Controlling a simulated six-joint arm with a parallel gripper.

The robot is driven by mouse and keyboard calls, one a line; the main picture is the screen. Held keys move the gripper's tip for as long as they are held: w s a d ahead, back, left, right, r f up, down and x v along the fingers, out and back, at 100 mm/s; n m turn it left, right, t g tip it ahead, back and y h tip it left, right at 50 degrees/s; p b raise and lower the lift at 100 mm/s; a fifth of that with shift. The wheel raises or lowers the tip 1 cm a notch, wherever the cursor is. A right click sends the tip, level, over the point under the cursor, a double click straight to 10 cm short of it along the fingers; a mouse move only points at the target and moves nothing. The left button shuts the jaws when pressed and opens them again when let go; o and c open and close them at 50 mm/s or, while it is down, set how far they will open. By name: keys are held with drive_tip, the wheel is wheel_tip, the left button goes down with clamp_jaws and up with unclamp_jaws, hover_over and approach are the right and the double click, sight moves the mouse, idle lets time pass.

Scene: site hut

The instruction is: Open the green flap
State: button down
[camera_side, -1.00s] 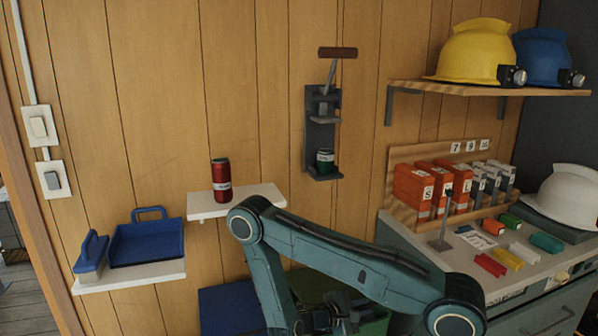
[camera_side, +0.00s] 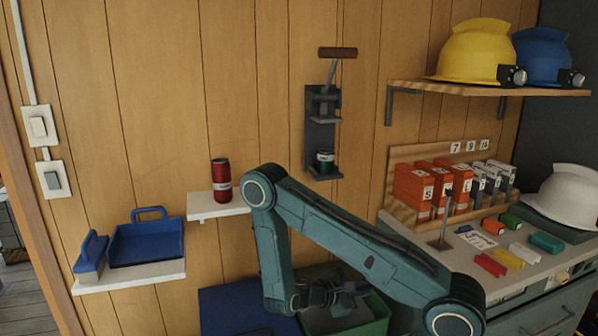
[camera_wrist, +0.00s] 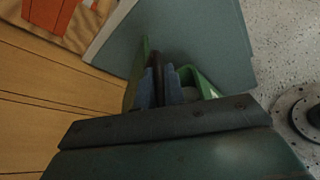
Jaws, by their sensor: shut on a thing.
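The green flap (camera_side: 318,271) stands raised at the back of a green bin (camera_side: 377,312), below the wall shelf. The bin's grey inside shows in front of it. My gripper (camera_side: 352,290) is over the bin, partly hidden by my arm. In the wrist view, my gripper (camera_wrist: 160,84) is shut on a dark part beside the flap, which looks like its handle. The green flap (camera_wrist: 143,66) shows there as a thin strip left of the fingers, and the bin's green rim (camera_wrist: 203,84) is to their right.
A blue lid or bin (camera_side: 235,309) is left of the green bin. A grey cabinet (camera_side: 548,310) stands right, with binders and small blocks on top. A red can (camera_side: 221,180) stands on a small wall shelf above. A can crusher (camera_side: 322,130) hangs on the wall.

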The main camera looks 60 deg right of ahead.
drive_tip(key=shift+n, duration=0.4)
drive_tip(key=w+d+r, duration=0.1)
drive_tip(key=r, duration=0.1)
drive_tip(key=w+d+r, duration=0.1)
drive_tip(key=r, duration=0.2)
drive_tip(key=w+d+r, duration=0.1)
drive_tip(key=r, duration=0.2)
drive_tip(key=shift+w+d, duration=0.35)
drive_tip(key=w+d+r, duration=0.7)
drive_tip(key=shift+r, duration=0.4)
drive_tip(key=c, duration=1.5)
unclamp_jaws()
drive_tip(key=shift+f, duration=0.1)
